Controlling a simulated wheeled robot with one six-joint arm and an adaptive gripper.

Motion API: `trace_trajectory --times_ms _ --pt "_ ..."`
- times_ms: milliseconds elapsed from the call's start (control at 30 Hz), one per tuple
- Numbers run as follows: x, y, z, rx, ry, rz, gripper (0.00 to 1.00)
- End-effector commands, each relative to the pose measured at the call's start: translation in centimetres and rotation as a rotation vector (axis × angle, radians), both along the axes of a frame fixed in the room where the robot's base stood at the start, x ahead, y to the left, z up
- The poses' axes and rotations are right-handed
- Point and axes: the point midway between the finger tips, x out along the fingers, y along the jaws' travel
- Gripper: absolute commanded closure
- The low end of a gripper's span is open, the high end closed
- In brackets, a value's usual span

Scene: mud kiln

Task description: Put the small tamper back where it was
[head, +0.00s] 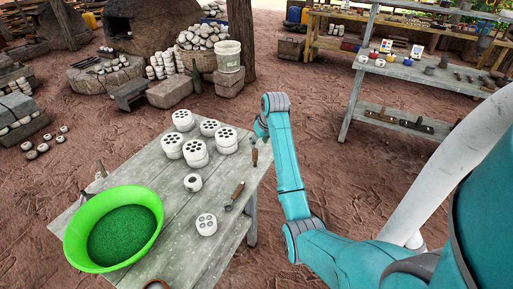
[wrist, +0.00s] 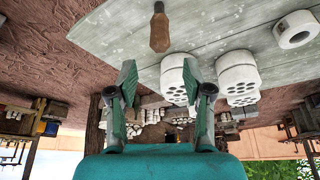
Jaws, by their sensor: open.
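A small tool with a brown wooden handle (head: 254,156) stands or lies at the table's right edge, just below my gripper (head: 262,132) in the head view. A wooden handle with a dark tip (wrist: 159,30) shows in the wrist view, apart from the fingers. I cannot tell for certain which is the small tamper. My gripper (wrist: 159,82) is open, with nothing between its fingers. In the head view my arm partly hides it.
The grey wooden table (head: 185,243) holds several white perforated blocks (head: 197,153), a white ring (head: 193,182) and a green basin (head: 115,228). A shelf (head: 425,72) with pots stands at the back right. Bare earth floor lies between them.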

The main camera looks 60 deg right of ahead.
Motion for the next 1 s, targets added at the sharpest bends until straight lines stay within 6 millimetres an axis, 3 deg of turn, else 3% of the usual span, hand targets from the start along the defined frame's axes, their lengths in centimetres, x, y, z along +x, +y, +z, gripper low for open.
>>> trace_trajectory --times_ms 100,300,1000 --pt "-0.6 0.3 1.9 -0.002 -0.002 0.000 0.50" --pt "-1.3 0.6 3.5 0.000 -0.001 -0.001 0.50" --pt "-1.4 0.7 3.7 0.000 0.000 0.000 0.50"
